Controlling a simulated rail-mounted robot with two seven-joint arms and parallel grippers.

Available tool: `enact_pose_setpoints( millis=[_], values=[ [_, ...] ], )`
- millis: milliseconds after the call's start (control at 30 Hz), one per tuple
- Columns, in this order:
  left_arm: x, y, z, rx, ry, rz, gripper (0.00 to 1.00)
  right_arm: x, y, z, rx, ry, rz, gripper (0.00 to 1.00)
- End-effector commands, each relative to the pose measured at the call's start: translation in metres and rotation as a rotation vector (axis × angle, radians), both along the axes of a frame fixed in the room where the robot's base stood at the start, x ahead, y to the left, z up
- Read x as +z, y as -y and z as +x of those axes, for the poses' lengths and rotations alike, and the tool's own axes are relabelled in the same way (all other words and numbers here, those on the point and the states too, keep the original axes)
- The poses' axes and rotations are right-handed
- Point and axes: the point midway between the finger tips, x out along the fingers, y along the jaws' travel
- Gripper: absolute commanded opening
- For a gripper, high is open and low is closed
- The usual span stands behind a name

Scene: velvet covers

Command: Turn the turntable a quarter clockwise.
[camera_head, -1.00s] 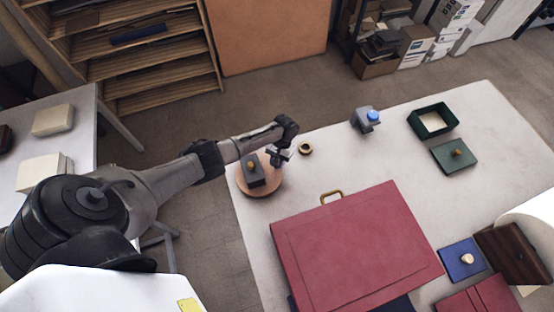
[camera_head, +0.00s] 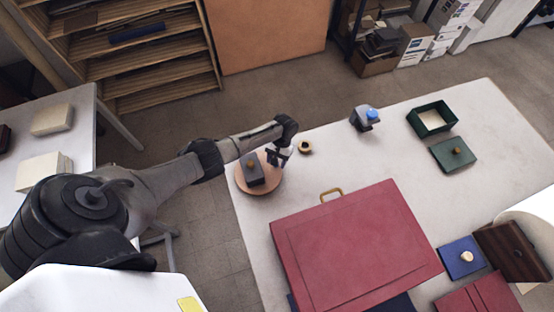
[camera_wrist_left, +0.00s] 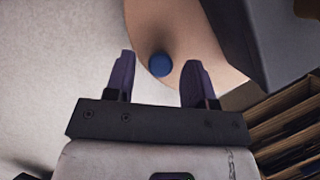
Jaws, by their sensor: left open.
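The round tan turntable (camera_head: 257,185) sits at the left corner of the pale table. A dark grey box with a brass knob (camera_head: 252,169) stands on it. In the left wrist view the turntable (camera_wrist_left: 150,28) shows a blue peg (camera_wrist_left: 160,65) near its rim. My left gripper (camera_head: 280,158) is at the turntable's right edge. In the left wrist view my left gripper (camera_wrist_left: 155,72) is open, with the blue peg in the gap between its fingertips; I cannot tell whether either finger touches it. My right gripper is not in view.
A large red case (camera_head: 360,245) with a brass handle lies in front. A grey item with a blue top (camera_head: 366,118), a green box (camera_head: 432,118) and a green lid (camera_head: 453,155) are farther right. Bare table (camera_head: 330,165) lies between.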

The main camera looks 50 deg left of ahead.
Motion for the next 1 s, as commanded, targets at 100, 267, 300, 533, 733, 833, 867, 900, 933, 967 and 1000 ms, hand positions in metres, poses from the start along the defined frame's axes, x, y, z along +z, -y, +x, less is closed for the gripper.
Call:
enact_pose_setpoints(
  millis=[100,267,300,533,733,833,867,900,933,967,1000],
  values=[
    [0.008,-0.002,0.004,-0.001,0.003,0.0,0.5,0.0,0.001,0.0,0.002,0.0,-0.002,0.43],
    [0.032,-0.006,0.013,0.001,0.005,0.0,0.5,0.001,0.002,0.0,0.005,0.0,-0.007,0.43],
    [0.039,-0.007,0.016,0.001,0.005,0.0,0.5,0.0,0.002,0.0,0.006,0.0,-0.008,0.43],
    [0.081,-0.015,0.032,0.0,0.005,0.001,0.5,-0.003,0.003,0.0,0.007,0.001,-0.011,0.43],
    [0.108,-0.02,0.041,-0.001,0.003,0.0,0.5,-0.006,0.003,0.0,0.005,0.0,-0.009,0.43],
    [0.117,-0.021,0.045,0.0,0.002,0.0,0.5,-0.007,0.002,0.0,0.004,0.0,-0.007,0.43],
    [0.119,-0.021,0.045,0.0,0.002,0.0,0.5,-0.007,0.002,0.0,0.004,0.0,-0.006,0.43],
    [0.122,-0.022,0.046,0.0,0.001,0.0,0.5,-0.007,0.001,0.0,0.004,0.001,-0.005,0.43],
    [0.123,-0.022,0.047,0.0,0.001,0.0,0.5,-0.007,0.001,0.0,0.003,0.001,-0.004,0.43],
    [0.124,-0.022,0.047,0.0,0.001,0.0,0.5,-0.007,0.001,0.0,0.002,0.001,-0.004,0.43],
    [0.125,-0.022,0.047,0.0,0.001,0.0,0.5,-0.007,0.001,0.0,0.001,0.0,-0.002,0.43]
  ],
)
